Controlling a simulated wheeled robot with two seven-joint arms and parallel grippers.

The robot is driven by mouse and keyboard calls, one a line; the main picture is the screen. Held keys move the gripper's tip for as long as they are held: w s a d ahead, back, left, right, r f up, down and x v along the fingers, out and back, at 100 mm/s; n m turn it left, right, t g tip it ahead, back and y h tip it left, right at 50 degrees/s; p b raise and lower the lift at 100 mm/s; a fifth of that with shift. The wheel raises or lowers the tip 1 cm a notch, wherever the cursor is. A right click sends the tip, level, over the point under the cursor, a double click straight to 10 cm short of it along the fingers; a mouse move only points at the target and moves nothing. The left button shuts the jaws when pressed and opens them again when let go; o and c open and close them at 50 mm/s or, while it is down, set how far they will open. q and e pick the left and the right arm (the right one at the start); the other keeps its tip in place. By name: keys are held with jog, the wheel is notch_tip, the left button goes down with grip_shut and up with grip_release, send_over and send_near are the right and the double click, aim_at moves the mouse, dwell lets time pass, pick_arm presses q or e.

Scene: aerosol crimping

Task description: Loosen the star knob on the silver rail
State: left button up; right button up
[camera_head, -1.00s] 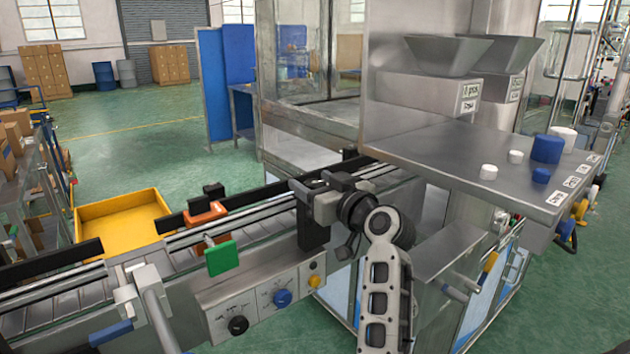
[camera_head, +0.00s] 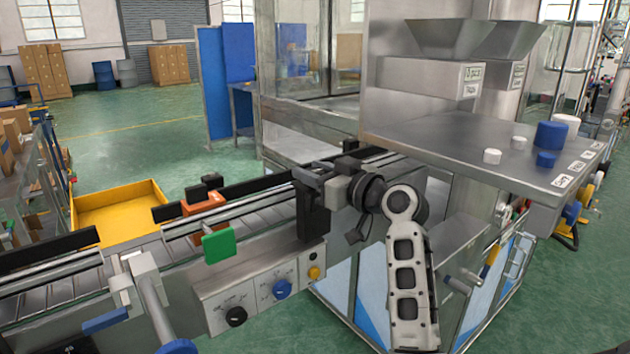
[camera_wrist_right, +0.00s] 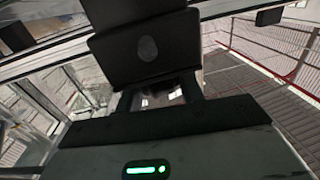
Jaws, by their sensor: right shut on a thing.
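The silver rail (camera_head: 252,200) runs along the conveyor, with a black block (camera_head: 312,212) on its near side. My right gripper (camera_head: 312,174) is at the top of this block, its arm coming in from the lower right. In the right wrist view the black block (camera_wrist_right: 147,48) fills the space before the gripper (camera_wrist_right: 158,97), and two dark fingers reach up to it. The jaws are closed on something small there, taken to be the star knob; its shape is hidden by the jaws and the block. My left gripper is not in view.
A green plate (camera_head: 218,244) and an orange block (camera_head: 204,203) sit along the conveyor to the left. A control panel (camera_head: 255,296) with knobs is below. A steel table (camera_head: 470,150) with white and blue caps is close on the right. A yellow tray (camera_head: 122,208) stands behind.

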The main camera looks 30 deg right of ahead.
jog(key=shift+n+y, duration=0.4)
jog(key=shift+y, duration=0.2)
jog(key=o, duration=1)
jog(key=shift+c, duration=0.2)
jog(key=b+v, duration=0.2)
jog(key=v, duration=1)
jog(key=shift+r, duration=0.2)
